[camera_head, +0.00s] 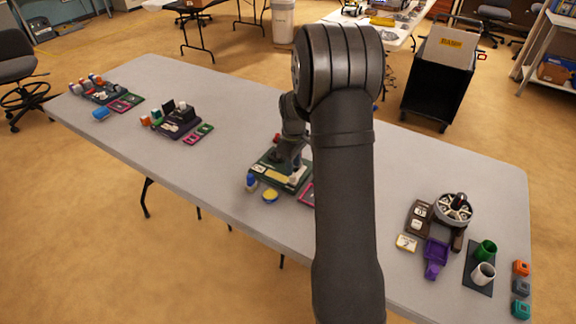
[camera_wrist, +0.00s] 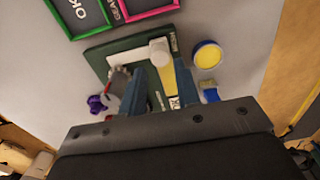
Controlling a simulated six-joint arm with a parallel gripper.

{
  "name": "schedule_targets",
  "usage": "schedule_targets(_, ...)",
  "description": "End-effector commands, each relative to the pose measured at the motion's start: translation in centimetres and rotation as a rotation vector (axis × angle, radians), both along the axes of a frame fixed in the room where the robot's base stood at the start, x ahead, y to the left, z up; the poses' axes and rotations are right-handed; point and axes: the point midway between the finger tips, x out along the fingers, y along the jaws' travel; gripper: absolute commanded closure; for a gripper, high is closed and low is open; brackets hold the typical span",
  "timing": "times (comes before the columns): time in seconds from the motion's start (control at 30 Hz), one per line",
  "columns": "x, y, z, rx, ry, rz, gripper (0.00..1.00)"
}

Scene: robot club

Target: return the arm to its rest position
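My arm rises through the middle of the head view and bends away over the table (camera_head: 225,115). My gripper (camera_head: 288,165) is low over a dark green board (camera_head: 262,181) near the table's middle. In the wrist view my gripper (camera_wrist: 160,70) shows two blue-grey fingers set apart, with the green board (camera_wrist: 100,50) beyond them. A white round-topped part (camera_wrist: 158,48) on the board shows near the fingertips. The gap between the fingers looks empty, so my gripper is open. Whether the fingers touch anything on the board is hard to tell.
Other kits stand at left (camera_head: 178,122) and far left (camera_head: 100,92).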

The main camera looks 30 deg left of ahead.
Motion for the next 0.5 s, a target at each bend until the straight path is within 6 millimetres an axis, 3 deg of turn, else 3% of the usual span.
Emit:
schedule_targets(0.2,0.0,0.0,1.4,0.000,0.000,0.000,0.70)
schedule_targets(0.5,0.0,0.0,1.5,0.000,0.000,0.000,0.70)
